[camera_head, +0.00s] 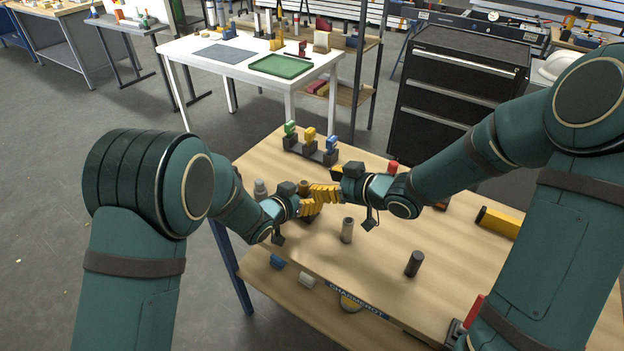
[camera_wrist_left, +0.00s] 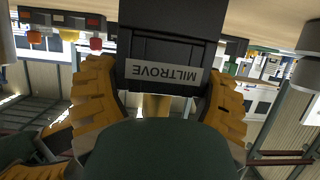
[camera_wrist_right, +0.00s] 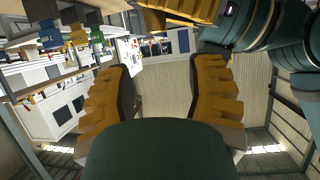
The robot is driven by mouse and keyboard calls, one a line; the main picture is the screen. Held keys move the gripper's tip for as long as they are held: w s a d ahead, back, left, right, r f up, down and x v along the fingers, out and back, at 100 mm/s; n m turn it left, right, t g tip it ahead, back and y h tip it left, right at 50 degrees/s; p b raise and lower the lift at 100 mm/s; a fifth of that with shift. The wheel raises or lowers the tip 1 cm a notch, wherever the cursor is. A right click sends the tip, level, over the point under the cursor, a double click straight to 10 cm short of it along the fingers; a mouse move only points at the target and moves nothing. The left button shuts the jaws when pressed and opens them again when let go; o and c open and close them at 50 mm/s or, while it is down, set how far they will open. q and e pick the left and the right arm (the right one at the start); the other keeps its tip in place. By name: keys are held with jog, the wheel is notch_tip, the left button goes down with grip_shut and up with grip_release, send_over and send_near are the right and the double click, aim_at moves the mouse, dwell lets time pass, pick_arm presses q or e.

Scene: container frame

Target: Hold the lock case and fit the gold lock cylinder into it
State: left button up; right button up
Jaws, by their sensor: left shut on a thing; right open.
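My left gripper (camera_head: 308,207) is shut on a dark case labelled MILTROVE (camera_wrist_left: 168,45), which appears to be the lock case. Its yellow fingers press on both sides in the left wrist view (camera_wrist_left: 157,105), where a gold-coloured part shows below the label; I cannot tell whether it is the lock cylinder. In the head view the fingers mostly hide the case. My right gripper (camera_head: 318,194) is open and close beside the left one. Nothing shows between its fingers in the right wrist view (camera_wrist_right: 168,90). I cannot clearly identify a separate gold cylinder.
A dark rack (camera_head: 322,156) with green, yellow and blue pieces stands behind the grippers on the wooden table (camera_head: 385,290). A grey cylinder (camera_head: 347,231) and a dark cylinder (camera_head: 414,264) stand in front.

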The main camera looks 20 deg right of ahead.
jog(key=shift+v, duration=2.3)
jog(key=shift+w, duration=0.1)
pick_arm(q)
jog(key=o, duration=1.2)
jog(key=shift+a, duration=0.1)
